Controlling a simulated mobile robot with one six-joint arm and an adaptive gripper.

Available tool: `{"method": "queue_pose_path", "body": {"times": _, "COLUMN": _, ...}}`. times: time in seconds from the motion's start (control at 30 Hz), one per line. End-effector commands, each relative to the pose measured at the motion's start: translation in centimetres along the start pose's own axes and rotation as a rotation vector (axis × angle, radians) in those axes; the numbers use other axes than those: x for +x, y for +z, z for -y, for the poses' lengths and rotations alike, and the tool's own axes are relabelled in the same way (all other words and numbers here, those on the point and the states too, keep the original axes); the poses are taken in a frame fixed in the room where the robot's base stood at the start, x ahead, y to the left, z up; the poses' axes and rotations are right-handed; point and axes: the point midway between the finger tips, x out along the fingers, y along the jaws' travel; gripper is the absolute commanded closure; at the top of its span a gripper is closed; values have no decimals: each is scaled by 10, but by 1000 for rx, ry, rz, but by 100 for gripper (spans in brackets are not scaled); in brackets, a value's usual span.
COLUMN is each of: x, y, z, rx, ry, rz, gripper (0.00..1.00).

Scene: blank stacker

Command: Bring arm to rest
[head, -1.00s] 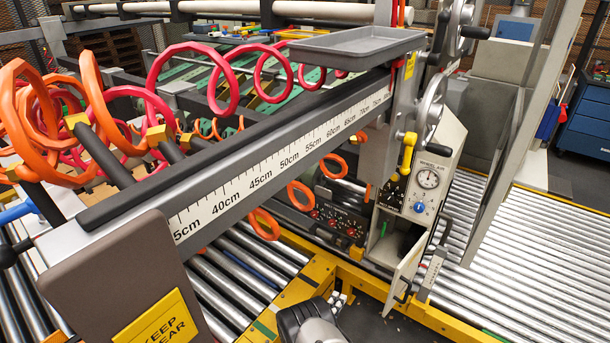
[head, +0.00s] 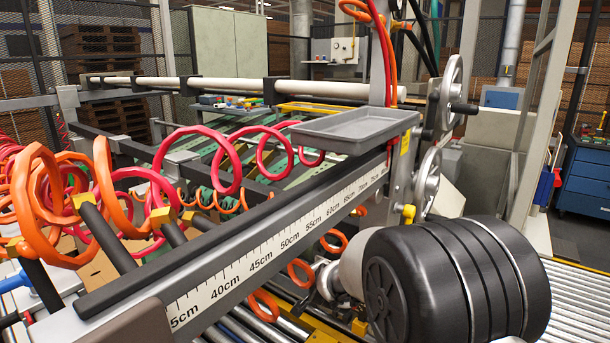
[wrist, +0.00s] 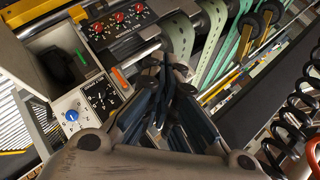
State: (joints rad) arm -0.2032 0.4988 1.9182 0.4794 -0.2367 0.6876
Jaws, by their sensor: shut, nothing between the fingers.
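My gripper (wrist: 168,82) shows in the wrist view with its dark fingers drawn together and nothing between them. It points toward the machine, with a control panel with red knobs (wrist: 118,18) beyond it and an open grey cabinet (wrist: 38,52) to its left. In the head view my arm's large black joint fills the lower right and hides the cabinet and gauge. The gripper's fingers cannot be made out there.
A ruler beam (head: 290,243) runs diagonally through the head view, with an empty grey tray (head: 355,124) above its far end. Orange and red coiled hoses (head: 232,160) crowd the left. Green belts (wrist: 212,40) and black coils (wrist: 290,120) lie right of my gripper.

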Motion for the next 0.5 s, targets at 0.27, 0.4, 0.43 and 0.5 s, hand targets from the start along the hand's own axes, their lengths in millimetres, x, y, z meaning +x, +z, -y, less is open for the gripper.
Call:
{"method": "queue_pose_path", "body": {"times": 0.27, "x": -149, "y": -13, "z": -7, "rx": -335, "ry": 58, "rz": 165, "gripper": 100}}
{"method": "queue_pose_path", "body": {"times": 0.4, "x": -221, "y": -10, "z": -38, "rx": -514, "ry": 106, "rz": 239, "gripper": 100}}
{"method": "queue_pose_path", "body": {"times": 0.43, "x": -237, "y": -9, "z": -45, "rx": -551, "ry": 116, "rz": 253, "gripper": 100}}
{"method": "queue_pose_path", "body": {"times": 0.5, "x": -271, "y": -6, "z": -67, "rx": -638, "ry": 146, "rz": 287, "gripper": 100}}
